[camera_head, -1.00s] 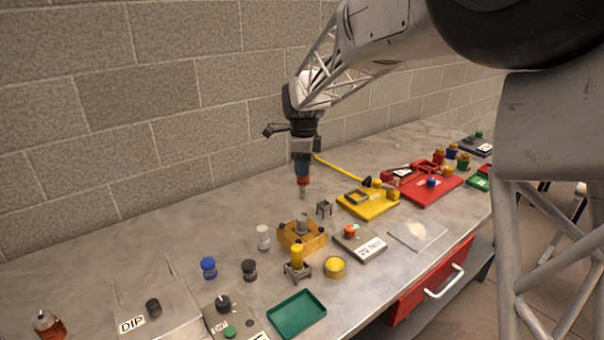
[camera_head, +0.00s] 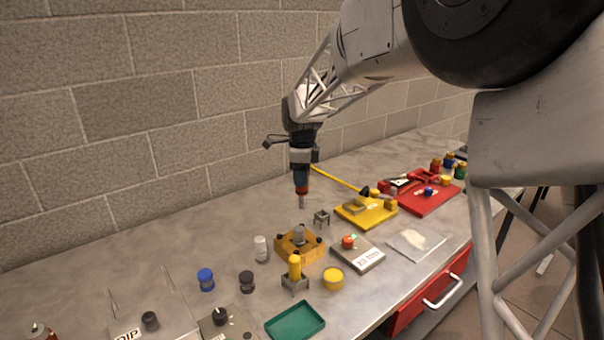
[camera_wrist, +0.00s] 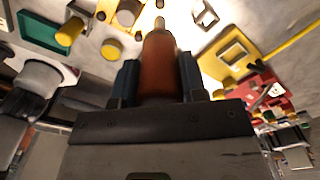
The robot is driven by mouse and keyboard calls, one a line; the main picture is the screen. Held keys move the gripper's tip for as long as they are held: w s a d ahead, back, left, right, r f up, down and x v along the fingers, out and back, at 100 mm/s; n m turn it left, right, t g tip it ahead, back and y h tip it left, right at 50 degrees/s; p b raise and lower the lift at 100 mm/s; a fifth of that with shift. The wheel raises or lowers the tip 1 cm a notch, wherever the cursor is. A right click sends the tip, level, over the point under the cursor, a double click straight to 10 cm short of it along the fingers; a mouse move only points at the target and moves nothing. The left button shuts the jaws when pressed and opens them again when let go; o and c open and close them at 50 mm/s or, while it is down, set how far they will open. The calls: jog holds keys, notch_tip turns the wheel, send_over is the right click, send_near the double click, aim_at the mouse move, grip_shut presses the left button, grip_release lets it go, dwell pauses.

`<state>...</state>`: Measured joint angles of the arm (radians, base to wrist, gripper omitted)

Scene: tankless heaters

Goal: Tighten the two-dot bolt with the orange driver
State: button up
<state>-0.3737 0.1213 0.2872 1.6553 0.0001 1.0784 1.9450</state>
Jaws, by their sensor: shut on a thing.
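My gripper (camera_head: 301,171) is shut on the orange driver (camera_head: 302,190) and holds it upright, tip down, above the table. In the wrist view the orange driver (camera_wrist: 158,70) sits between the two fingers of my gripper (camera_wrist: 160,85). Its tip points toward the table and touches nothing that I can see. An orange-yellow block (camera_head: 287,246) with a grey cylinder in its middle and dark bolt heads near its corners lies below the driver and slightly nearer the camera. Dots on the bolts are too small to make out, so the two-dot bolt cannot be told apart.
A small empty grey stand (camera_head: 321,217) is right of the block. A yellow driver (camera_head: 295,266) stands in another stand in front. The back left table is clear.

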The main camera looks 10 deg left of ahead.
aim_at(302, 194)
jog(key=shift+f, duration=2.7)
jog(key=shift+f, duration=0.7)
dwell(1.5)
jog(key=shift+r, duration=3.6)
